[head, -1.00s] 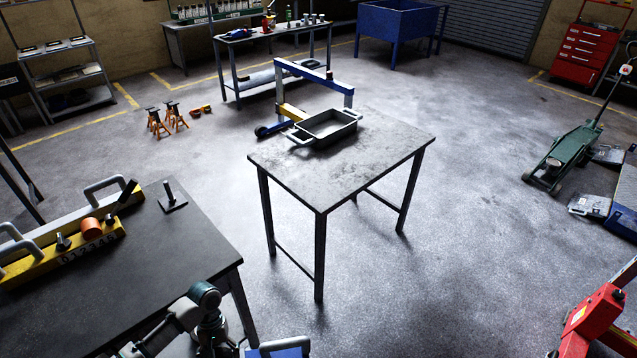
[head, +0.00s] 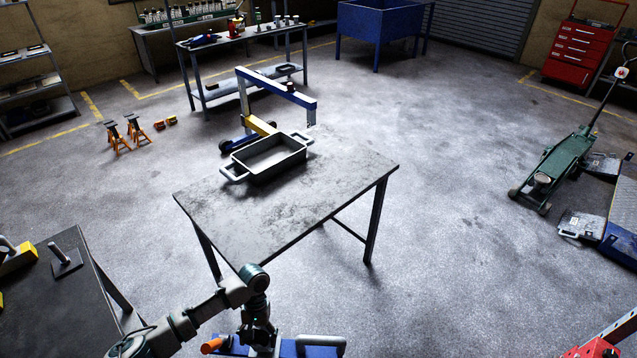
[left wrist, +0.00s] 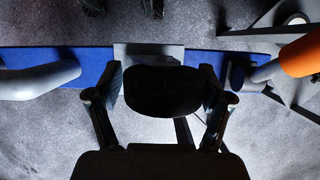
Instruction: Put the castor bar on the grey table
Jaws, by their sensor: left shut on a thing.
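The castor bar is a long blue bar (head: 312,350) with a pale grey handle and an orange part at its left end, low in the head view. It also runs across the left wrist view (left wrist: 75,68), with the grey handle at left and the orange part at right. My left gripper (head: 262,342) is shut on its middle; the fingers (left wrist: 160,85) straddle a grey patch on the bar. The bar is in front of the near edge of the grey table (head: 230,215), clear of its top. My right gripper is not in view.
A grey tray (head: 272,172) with handles stands on the far part of the grey table; the near part of the top is bare. A dark table (head: 50,300) is at left. A blue hoist frame (head: 275,85) stands behind. A red machine (head: 600,347) is at lower right.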

